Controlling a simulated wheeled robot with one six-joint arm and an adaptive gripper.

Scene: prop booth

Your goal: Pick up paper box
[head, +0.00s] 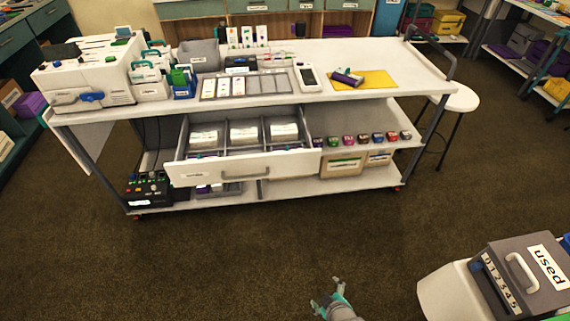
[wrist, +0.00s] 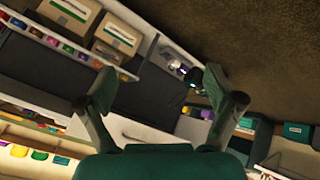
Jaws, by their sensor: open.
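My gripper (head: 326,294) is open and empty over the floor in front of the cart, at the bottom of the head view. Its two spread fingers also show in the wrist view (wrist: 158,86). Two tan boxes with labels stand on the cart's lower shelf, right of the open drawer: a left box (head: 341,168) with a green stripe and a right box (head: 379,159). Two similar tan boxes show at the upper left of the wrist view, one nearer (wrist: 119,34) and one farther (wrist: 70,11). I cannot tell which is the paper box. My gripper is apart from them.
The open drawer (head: 243,172) juts from the cart and holds white stacks in compartments. Several small coloured items (head: 362,139) line the middle shelf. A grey "used" box (head: 527,276) stands at the bottom right. A stool (head: 459,98) is right of the cart. The floor between is clear.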

